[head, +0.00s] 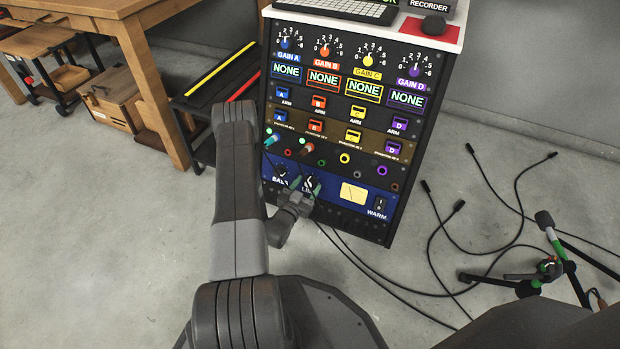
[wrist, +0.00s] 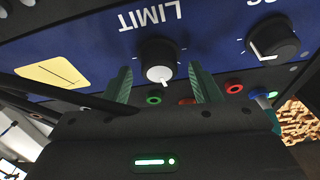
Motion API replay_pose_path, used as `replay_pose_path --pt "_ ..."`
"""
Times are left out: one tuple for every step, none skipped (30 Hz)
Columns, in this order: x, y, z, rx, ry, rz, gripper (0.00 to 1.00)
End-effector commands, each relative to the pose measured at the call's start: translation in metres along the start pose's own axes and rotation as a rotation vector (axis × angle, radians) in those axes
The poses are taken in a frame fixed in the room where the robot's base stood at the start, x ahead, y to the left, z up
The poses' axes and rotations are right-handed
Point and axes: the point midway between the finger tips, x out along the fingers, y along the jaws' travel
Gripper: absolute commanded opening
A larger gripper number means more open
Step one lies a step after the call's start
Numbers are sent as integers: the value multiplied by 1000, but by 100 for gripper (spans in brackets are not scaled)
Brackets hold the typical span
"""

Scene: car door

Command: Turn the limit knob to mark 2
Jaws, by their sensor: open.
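The limit knob (wrist: 158,54) is a round black knob with a white pointer face, on the blue panel under the upside-down word LIMIT in the wrist view. Its pointer line points toward the bottom of that picture. Small ticks surround it, but I cannot read any numbers. My gripper (wrist: 160,68) is open, with one green finger on each side of the knob and a visible gap to each. In the head view my gripper (head: 304,187) is at the lower left of the rack front and partly hides the knob.
Another black knob (wrist: 272,40) sits right of the limit knob in the wrist view. A cream meter (head: 353,194) and WARM switch (head: 380,204) are on the same panel. Cables plug in just above my gripper. Loose black cables (head: 437,235) lie on the floor at right.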

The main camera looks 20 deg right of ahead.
Motion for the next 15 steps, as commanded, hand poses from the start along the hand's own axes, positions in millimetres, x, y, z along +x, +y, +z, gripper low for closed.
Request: replay_pose_path --pt "-1 1 0 0 0 0 57" --pt "-1 1 0 0 0 0 57" --pt "-1 1 0 0 0 0 57" --pt "-2 1 0 0 0 0 57" --pt "-2 1 0 0 0 0 57" --pt "-2 1 0 0 0 0 57" --pt "-2 1 0 0 0 0 57" --pt "-2 1 0 0 0 0 57" --pt "-2 1 0 0 0 0 57" --pt "-2 1 0 0 0 0 57" --pt "-2 1 0 0 0 0 57" --pt "-2 1 0 0 0 0 49" --pt "-2 1 0 0 0 0 43" --pt "-2 1 0 0 0 0 37" --pt "-1 1 0 0 0 0 29"
